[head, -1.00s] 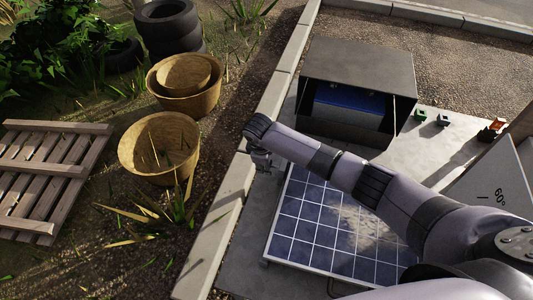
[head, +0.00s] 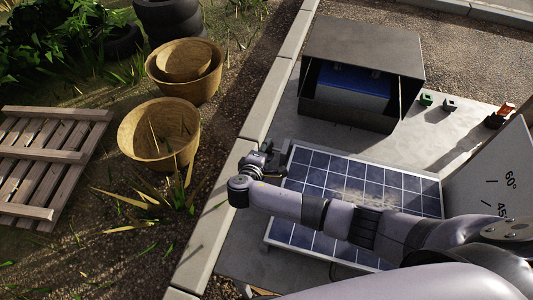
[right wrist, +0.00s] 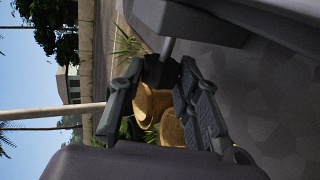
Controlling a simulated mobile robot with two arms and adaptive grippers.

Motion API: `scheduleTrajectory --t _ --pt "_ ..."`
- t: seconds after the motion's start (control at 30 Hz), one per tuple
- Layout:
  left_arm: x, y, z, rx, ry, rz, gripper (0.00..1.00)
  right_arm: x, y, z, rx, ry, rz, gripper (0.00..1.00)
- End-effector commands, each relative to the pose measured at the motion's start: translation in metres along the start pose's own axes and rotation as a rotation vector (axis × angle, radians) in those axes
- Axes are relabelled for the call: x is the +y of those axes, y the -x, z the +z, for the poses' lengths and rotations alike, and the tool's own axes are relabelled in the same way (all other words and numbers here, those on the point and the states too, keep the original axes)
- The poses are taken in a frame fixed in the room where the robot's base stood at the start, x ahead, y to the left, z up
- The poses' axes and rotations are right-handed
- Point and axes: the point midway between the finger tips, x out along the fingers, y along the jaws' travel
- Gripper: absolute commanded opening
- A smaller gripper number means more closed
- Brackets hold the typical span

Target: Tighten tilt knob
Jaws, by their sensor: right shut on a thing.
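The solar panel (head: 345,185), blue with a pale grid, lies in the middle of the head view, partly covered by my right arm. My right gripper (head: 277,160) is at its upper left corner. In the right wrist view the gripper (right wrist: 160,82) is shut on a small dark knob (right wrist: 160,69) on a grey shaft (right wrist: 167,48). The knob is hidden behind the gripper in the head view. An angle board (head: 490,170) marked 60° and a partly cut-off 45 stands right of the panel. My left gripper is not in view.
A dark open-fronted box (head: 362,75) with a blue-topped unit (head: 352,85) inside stands behind the panel. Small coloured blocks (head: 449,105) lie on the slab to its right. A concrete kerb (head: 225,195) runs left of the panel; baskets (head: 158,135) and a pallet (head: 50,160) lie beyond.

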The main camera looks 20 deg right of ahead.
Motion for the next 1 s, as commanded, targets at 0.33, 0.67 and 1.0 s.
scheduleTrajectory --t 0.33,0.67,1.0 --pt "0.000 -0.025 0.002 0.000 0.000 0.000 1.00 -0.004 -0.001 0.001 -0.007 0.002 0.134 0.03" --pt "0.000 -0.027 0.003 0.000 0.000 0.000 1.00 -0.002 -0.001 0.001 -0.009 0.003 0.157 0.03" --pt "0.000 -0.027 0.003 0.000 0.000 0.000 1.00 -0.002 -0.001 0.001 -0.009 0.003 0.157 0.39"
